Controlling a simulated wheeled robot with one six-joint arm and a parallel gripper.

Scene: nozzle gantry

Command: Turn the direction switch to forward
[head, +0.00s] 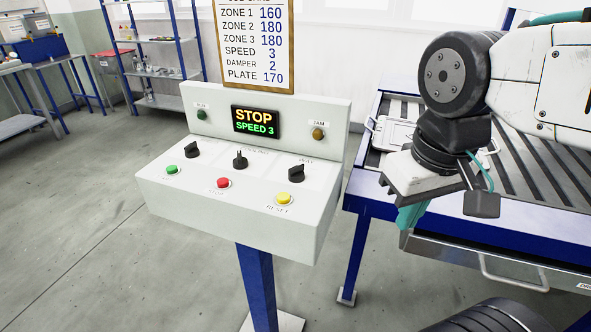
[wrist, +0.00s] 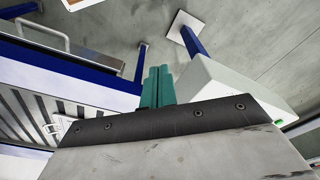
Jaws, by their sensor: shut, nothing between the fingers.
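The white control console (head: 218,202) stands on a blue post in the head view. It carries three black rotary switches: left (head: 192,150), middle (head: 240,160) and right (head: 296,174). Their labels are too small to read surely, so I cannot tell from lettering which is the direction switch. The display (head: 256,121) reads STOP, SPEED 3. My gripper (head: 410,217) hangs to the right of the console, apart from it, with teal fingers pointing down. In the wrist view my gripper (wrist: 158,88) has its fingers together and empty; the console (wrist: 222,84) is beside them.
Green (head: 172,170), red (head: 223,183) and yellow (head: 283,199) buttons sit in front of the switches. A blue-framed roller table (head: 365,207) stands close on the right, under my arm. A settings board (head: 256,45) rises behind the console. The floor left of it is clear.

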